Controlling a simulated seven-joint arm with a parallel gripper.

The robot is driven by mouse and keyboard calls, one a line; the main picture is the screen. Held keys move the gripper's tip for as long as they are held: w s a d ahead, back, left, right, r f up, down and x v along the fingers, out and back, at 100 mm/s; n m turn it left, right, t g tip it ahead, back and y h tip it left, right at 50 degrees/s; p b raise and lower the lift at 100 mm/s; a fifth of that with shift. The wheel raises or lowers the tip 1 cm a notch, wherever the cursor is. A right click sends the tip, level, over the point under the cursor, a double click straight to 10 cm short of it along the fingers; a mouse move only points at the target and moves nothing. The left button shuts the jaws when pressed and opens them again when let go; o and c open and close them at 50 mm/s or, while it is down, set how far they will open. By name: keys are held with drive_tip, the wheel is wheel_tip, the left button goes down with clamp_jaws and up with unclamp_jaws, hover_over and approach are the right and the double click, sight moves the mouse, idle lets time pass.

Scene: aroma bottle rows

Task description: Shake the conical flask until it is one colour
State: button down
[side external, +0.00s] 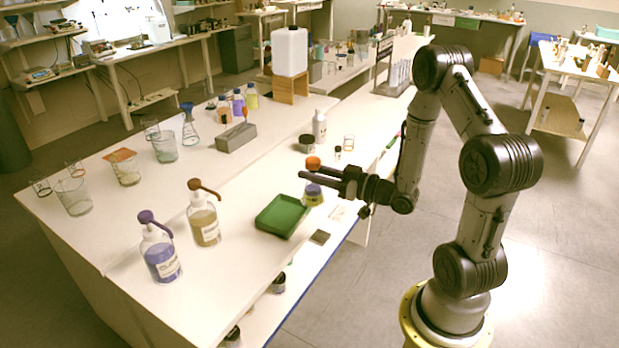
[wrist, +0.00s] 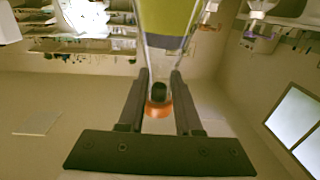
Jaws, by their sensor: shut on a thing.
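The conical flask (side external: 314,196) is upright in the side view, with an orange stopper (side external: 313,163) on top. A blue-purple layer shows over a yellow one at its base. In the wrist view the flask (wrist: 166,14) fills the top middle with yellow-green liquid, its neck pointing down the picture to the orange stopper (wrist: 158,109). My gripper (side external: 306,181) is shut on the flask's neck, one finger on each side; the fingers also show in the wrist view (wrist: 160,85). I cannot tell whether the flask's base touches the bench.
A green tray (side external: 283,216) lies just left of the flask. Pump bottles with purple (side external: 161,254) and amber (side external: 204,221) liquid stand farther left. A white bottle (side external: 319,126) and a grey block (side external: 236,138) stand behind. The bench's front edge runs close by.

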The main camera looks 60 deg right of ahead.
sight(313, 159)
drive_tip(key=shift+r, duration=2.1)
drive_tip(key=c, duration=1.3)
unclamp_jaws()
clamp_jaws()
